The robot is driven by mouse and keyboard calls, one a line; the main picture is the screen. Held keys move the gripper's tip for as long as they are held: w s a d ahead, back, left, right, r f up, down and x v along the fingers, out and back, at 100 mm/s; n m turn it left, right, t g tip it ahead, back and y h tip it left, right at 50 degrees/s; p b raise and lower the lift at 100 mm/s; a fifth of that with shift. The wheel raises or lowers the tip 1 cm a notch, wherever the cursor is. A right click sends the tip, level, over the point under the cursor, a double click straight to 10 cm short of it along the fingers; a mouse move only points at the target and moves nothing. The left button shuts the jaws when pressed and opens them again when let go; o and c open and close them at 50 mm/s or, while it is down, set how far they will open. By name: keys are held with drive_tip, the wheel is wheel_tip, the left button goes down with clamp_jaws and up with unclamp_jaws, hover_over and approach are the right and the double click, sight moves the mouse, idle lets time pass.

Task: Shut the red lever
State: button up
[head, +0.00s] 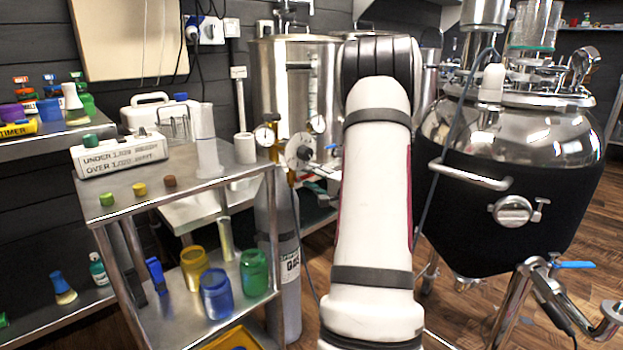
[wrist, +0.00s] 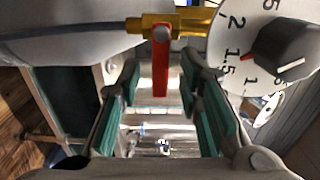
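The red lever (wrist: 160,72) shows in the wrist view at the upper middle. It hangs down in the picture from a grey pivot on a brass valve (wrist: 170,24) and lies across the line of the brass pipe. My gripper (wrist: 161,85) is open, with its teal-padded fingers on the left and right of the lever. The lever appears between them with clear space on both sides; I cannot tell how deep it sits between the pads. In the head view my arm hides my gripper, and I cannot make out the lever clearly.
A numbered dial with a black knob (wrist: 284,50) sits close right of the valve. In the head view, a metal cart (head: 135,185) with jars stands left, a grey gas cylinder (head: 284,255) beside it, and a large steel tank (head: 500,200) right.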

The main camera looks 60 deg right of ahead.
drive_tip(key=v, duration=1.2)
idle(0.4)
